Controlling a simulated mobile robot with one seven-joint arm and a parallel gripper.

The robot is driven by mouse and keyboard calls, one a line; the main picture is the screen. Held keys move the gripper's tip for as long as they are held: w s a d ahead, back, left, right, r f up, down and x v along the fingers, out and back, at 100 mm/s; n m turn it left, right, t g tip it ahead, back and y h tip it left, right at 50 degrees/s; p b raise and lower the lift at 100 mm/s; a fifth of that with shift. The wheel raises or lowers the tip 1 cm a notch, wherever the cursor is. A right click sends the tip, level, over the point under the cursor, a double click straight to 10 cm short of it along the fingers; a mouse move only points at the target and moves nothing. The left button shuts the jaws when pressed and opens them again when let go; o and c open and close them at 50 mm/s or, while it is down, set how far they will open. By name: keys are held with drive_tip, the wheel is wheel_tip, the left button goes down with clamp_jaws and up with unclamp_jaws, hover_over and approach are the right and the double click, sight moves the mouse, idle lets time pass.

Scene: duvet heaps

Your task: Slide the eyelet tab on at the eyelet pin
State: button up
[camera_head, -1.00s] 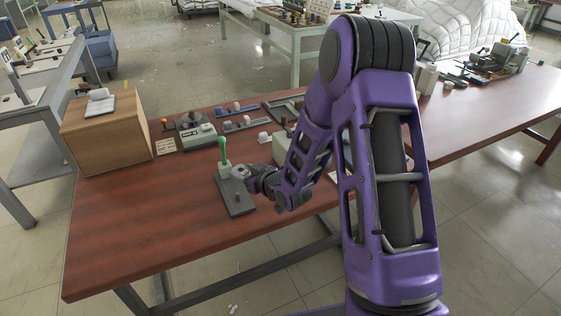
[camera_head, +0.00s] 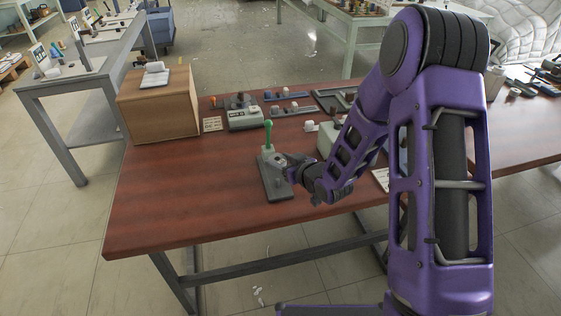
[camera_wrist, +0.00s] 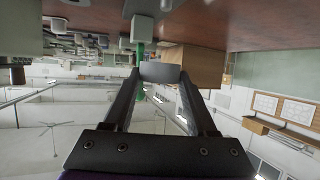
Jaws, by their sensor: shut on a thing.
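The tab in my gripper (camera_wrist: 160,80) is a small grey piece held across the fingertips in the wrist view (camera_wrist: 160,71). An upright green pin (camera_head: 268,134) with a rounded top stands on a pale block at the far end of a dark base plate (camera_head: 275,188) on the table. The green pin also shows in the wrist view (camera_wrist: 140,57), behind the tab and slightly left of it. In the head view my gripper is beside the pin's foot, just to its right, over the plate. The tab's hole is hidden, and I cannot tell whether tab and pin touch.
A cardboard box (camera_head: 158,105) stands at the table's left end. A grey device (camera_head: 243,118) and several small trays lie behind the plate. A pale box (camera_head: 328,142) is close to my arm. The red-brown tabletop (camera_head: 180,210) is clear at front left.

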drive_tip(key=b, duration=0.4)
hover_over(281, 189)
drive_tip(key=shift+a+f, duration=0.1)
drive_tip(key=shift+f, duration=2.45)
drive_tip(key=shift+b, duration=0.85)
drive_tip(key=shift+f+b, duration=0.6)
drive_tip(key=shift+f, duration=1.45)
drive_tip(key=o, duration=1.4)
drive_tip(key=p+v, duration=0.8)
drive_tip(key=v, duration=0.9)
drive_tip(key=shift+s, duration=0.15)
